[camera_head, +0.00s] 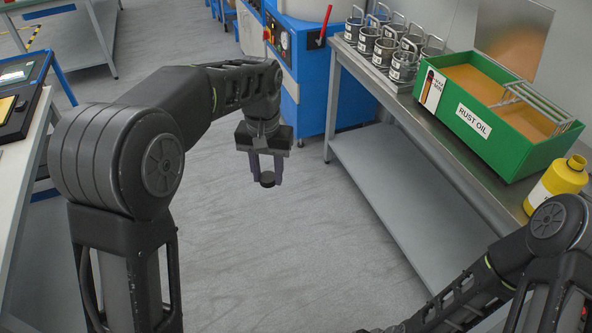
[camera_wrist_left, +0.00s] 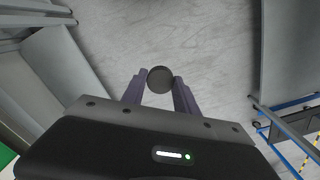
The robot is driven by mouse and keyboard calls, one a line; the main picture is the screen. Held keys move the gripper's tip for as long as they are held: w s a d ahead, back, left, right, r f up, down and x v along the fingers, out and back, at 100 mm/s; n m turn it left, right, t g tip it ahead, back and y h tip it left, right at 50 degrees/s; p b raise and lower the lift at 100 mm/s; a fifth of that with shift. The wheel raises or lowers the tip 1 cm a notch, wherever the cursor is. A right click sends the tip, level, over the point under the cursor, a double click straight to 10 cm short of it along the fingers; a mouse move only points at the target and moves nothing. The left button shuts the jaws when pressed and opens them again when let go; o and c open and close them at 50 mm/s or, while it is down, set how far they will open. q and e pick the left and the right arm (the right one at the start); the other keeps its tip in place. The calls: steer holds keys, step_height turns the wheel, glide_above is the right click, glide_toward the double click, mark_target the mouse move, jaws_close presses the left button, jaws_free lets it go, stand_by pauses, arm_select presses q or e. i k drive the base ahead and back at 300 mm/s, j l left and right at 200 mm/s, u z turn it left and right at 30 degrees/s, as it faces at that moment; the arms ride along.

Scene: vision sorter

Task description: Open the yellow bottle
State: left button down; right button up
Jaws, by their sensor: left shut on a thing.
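The yellow bottle (camera_head: 556,184) stands upright on the metal table at the right edge of the head view, partly hidden by my right arm. Its neck shows no dark cap. My left gripper (camera_head: 266,182) hangs over the open floor, well left of the bottle. It is shut on a small dark round cap (camera_head: 267,179), held between the fingertips. The cap also shows in the left wrist view (camera_wrist_left: 160,79) between the two fingers. My right gripper is out of view; only the right arm shows at lower right.
A green box labelled "RUST OIL" (camera_head: 476,133) stands on the metal table (camera_head: 455,147) behind the bottle. Several metal canisters (camera_head: 388,50) stand farther back. A blue machine (camera_head: 322,90) is at the back. A table (camera_head: 25,150) is at left. The floor between is clear.

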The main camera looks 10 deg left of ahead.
mark_target(564, 176)
steer(key=z, duration=0.5)
steer(key=i+j+z, duration=0.1)
steer(key=z, duration=0.85)
steer(key=i+j+z, duration=0.1)
steer(key=z, duration=0.4)
steer(key=j+z, duration=0.15)
steer(key=z, duration=0.3)
steer(key=j+z, duration=0.1)
steer(key=z, duration=0.4)
steer(key=k+j+z, duration=0.1)
steer(key=j+z, duration=0.25)
steer(key=j, duration=0.15)
steer(key=k+j+z, duration=0.15)
steer(key=j+z, duration=0.2)
steer(key=j, duration=0.15)
steer(key=k+j+z, duration=0.2)
steer(key=j+z, duration=0.15)
steer(key=k+j+z, duration=0.7)
steer(key=k+j, duration=0.85)
